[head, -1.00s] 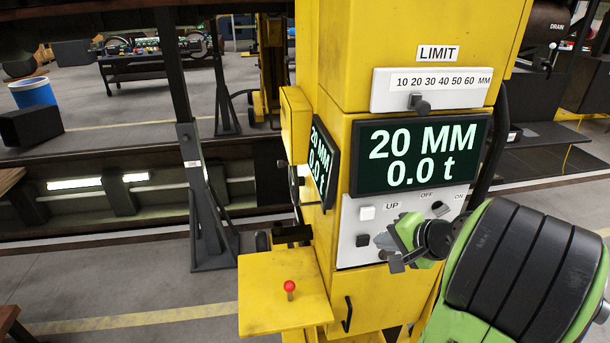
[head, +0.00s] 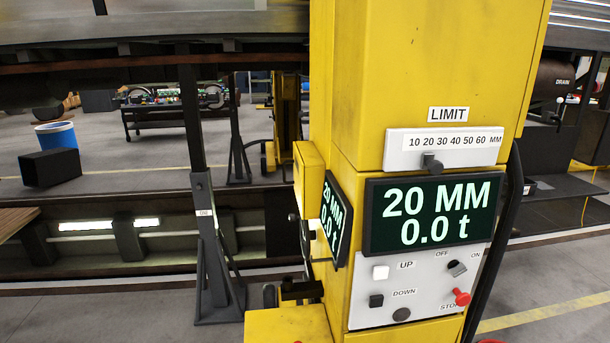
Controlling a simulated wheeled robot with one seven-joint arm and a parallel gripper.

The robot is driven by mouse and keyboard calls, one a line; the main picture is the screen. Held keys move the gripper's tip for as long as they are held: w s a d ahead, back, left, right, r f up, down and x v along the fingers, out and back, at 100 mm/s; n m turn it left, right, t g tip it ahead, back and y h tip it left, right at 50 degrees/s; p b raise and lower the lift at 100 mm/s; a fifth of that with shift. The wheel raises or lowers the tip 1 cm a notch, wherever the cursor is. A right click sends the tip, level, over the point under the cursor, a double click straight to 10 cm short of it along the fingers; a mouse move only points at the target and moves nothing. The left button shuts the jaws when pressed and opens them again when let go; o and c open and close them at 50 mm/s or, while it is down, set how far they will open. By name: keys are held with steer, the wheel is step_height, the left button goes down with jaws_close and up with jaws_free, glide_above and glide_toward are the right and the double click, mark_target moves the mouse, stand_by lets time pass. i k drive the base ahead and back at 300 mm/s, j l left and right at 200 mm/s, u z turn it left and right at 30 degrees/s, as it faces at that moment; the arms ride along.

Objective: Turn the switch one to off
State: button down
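The switch (head: 456,268) is a small black rotary knob on the pale control panel (head: 372,312) of the yellow lifting column (head: 432,60). Its OFF label (head: 441,254) is at its upper left and its ON label (head: 475,254) at its upper right. The knob looks tilted, with a lighter end towards the upper right, but it is too small to tell surely which label it points to. My gripper is not in view, and nothing covers the panel.
The panel also has a white UP button (head: 380,272), a black DOWN button (head: 376,300) and a red STOP button (head: 462,297). Above is a display (head: 434,213) reading 20 MM, 0.0 t. A LIMIT slider (head: 432,163) is higher. A yellow shelf (head: 288,326) juts out at lower left.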

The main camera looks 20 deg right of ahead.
mark_target(456, 269)
steer(key=z, duration=1.5)
